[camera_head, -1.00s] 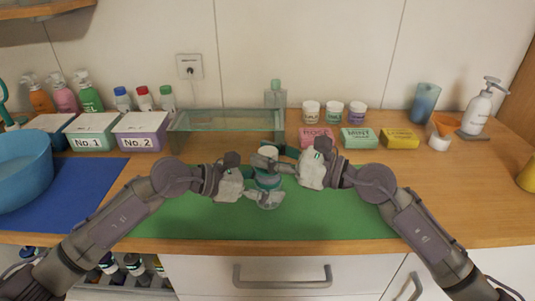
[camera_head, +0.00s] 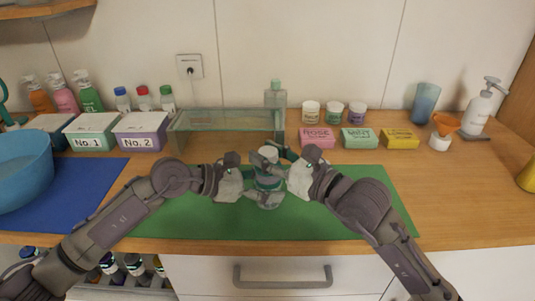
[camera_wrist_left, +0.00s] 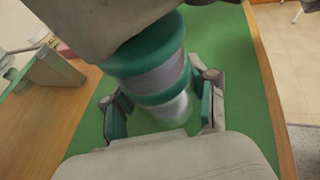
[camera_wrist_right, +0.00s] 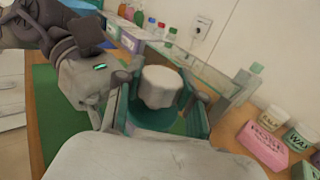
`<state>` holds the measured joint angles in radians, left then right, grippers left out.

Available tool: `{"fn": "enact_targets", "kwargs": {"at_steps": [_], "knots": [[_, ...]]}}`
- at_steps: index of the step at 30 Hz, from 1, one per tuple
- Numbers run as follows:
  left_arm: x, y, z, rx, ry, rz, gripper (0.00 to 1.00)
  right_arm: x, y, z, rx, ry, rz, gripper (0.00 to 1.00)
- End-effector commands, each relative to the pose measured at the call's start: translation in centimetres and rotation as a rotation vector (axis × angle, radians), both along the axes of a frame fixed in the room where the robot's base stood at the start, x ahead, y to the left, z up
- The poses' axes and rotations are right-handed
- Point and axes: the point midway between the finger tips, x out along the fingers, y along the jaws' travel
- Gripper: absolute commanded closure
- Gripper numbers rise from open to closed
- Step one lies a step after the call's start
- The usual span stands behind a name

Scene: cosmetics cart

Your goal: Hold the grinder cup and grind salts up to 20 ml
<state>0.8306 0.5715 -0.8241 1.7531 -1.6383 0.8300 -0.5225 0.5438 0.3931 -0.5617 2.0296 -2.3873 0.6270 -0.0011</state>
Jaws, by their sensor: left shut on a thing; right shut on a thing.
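The grinder (camera_head: 269,180) stands upright over the green mat, with teal bands around a clear middle and a pale grey knob (camera_wrist_right: 160,86) on top. My left gripper (camera_head: 262,194) is shut on the clear lower cup (camera_wrist_left: 172,110) of the grinder. My right gripper (camera_head: 277,157) is shut around the knob at the top, above the left one. In the left wrist view, the grinder's middle (camera_wrist_left: 155,75) shows between the left fingers. The salt level in the cup cannot be read.
The green mat (camera_head: 350,215) is clear to the right. Behind are a glass shelf (camera_head: 225,122), lidded boxes (camera_head: 140,128), soap boxes (camera_head: 360,137) and small jars (camera_head: 334,112).

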Motion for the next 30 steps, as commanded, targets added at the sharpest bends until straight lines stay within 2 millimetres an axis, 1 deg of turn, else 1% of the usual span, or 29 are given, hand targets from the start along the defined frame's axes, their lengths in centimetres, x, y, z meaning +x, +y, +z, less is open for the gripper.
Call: {"fn": "enact_targets", "kwargs": {"at_steps": [7, 8, 9, 12, 23, 26, 29, 30], "knots": [[0.0, -0.1, 0.1, -0.003, 0.0, -0.002, 0.83, -0.1, 0.1, -0.1, 0.0, 0.005, 0.003, 0.96], [0.0, -0.1, 0.1, -0.003, 0.0, -0.002, 0.83, -0.1, 0.1, -0.1, 0.0, 0.005, 0.003, 0.56], [0.0, -0.1, 0.1, -0.003, 0.0, -0.002, 0.83, -0.1, 0.1, -0.1, 0.0, 0.005, 0.003, 0.5], [0.0, -0.1, 0.1, -0.003, -0.001, -0.001, 0.83, 0.0, 0.1, -0.1, 0.0, 0.004, 0.002, 0.34], [0.0, 0.0, 0.0, -0.002, -0.001, 0.0, 0.83, -0.2, -0.3, -0.1, 0.0, 0.001, 0.0, 0.34], [0.0, 0.0, 0.0, -0.001, -0.001, 0.001, 0.83, -0.9, -1.2, -0.1, 0.0, 0.003, -0.001, 0.34], [0.0, 0.0, 0.0, -0.001, -0.001, 0.001, 0.83, -2.2, -2.6, -0.2, -0.003, 0.003, -0.001, 0.34], [0.0, 0.0, 0.0, -0.001, -0.001, 0.001, 0.83, -2.7, -3.3, -0.2, -0.004, 0.003, -0.002, 0.34]]}}
